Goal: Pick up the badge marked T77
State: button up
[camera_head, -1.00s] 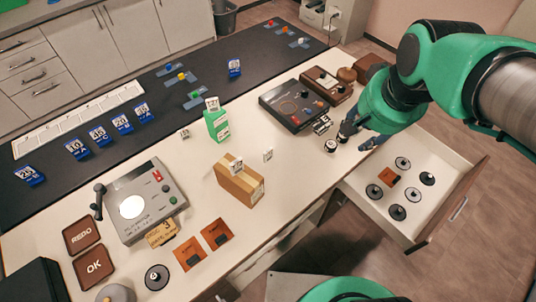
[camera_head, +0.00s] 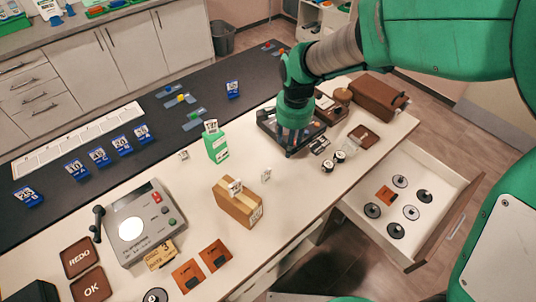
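No marking T77 is legible to me. A small white tag (camera_head: 211,126) sits atop a green block. My gripper (camera_head: 291,146) points down at the dark control box; its fingertips are unclear and I see nothing held.
A grey machine (camera_head: 143,221) stands at left beside brown REDO (camera_head: 80,257) and OK (camera_head: 92,287) plates. A wooden block (camera_head: 238,204) stands mid-table. A brown case (camera_head: 379,97) is at the back right.

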jog(key=m+g, duration=0.1)
jog(key=m, duration=0.1)
send_over(267, 172)
notch_tip(267, 172, down, 10)
jog(key=shift+w+d+r, duration=0.1)
jog(key=shift+r, duration=0.05)
jog(key=shift+f+b, duration=0.65)
jog(key=shift+f, duration=3.65)
jog(key=shift+f+b, duration=0.85)
jog(key=shift+f, duration=1.8)
jog(key=shift+c, duration=0.5)
grip_shut()
